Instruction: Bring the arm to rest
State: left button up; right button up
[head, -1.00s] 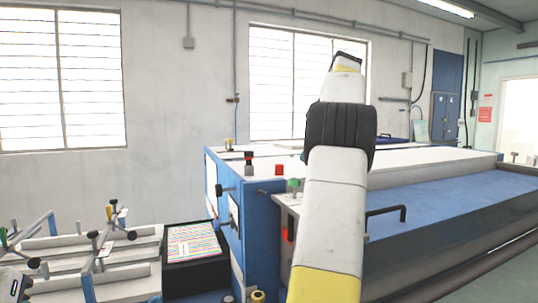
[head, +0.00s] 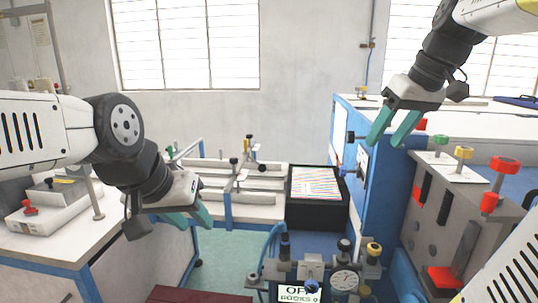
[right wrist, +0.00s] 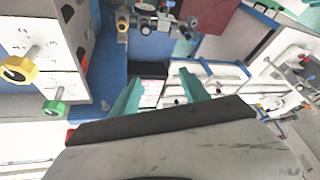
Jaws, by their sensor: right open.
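My right gripper (head: 387,141) hangs at the upper right of the head view, in front of the blue machine. Its two teal fingers point down, spread apart with nothing between them. The open fingers (right wrist: 159,86) also show in the right wrist view, above the machine and the tray. My left gripper (head: 196,216) is at the left of the head view, its teal fingers pointing right and down. I see it nearly side-on and cannot tell its opening. No object shows in it.
A blue machine (head: 376,195) with red and yellow knobs stands at the right. A black tray (head: 318,215) holds striped sheets (head: 315,183). A control panel (head: 298,294) reads OFF. A rack (head: 232,198) with clamps stands behind. Green floor (head: 222,250) shows between.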

jog(key=s+a+f+m+t, duration=0.1)
jog(key=s+a+f+m, duration=0.1)
jog(key=s+a+f, duration=0.8)
notch_tip(320, 180, down, 3)
jog(key=shift+s+a+m+t, duration=0.3)
jog(key=shift+s+a+m, duration=0.1)
jog(key=shift+s, duration=0.1)
jog(key=shift+o, duration=0.5)
dwell(0.3)
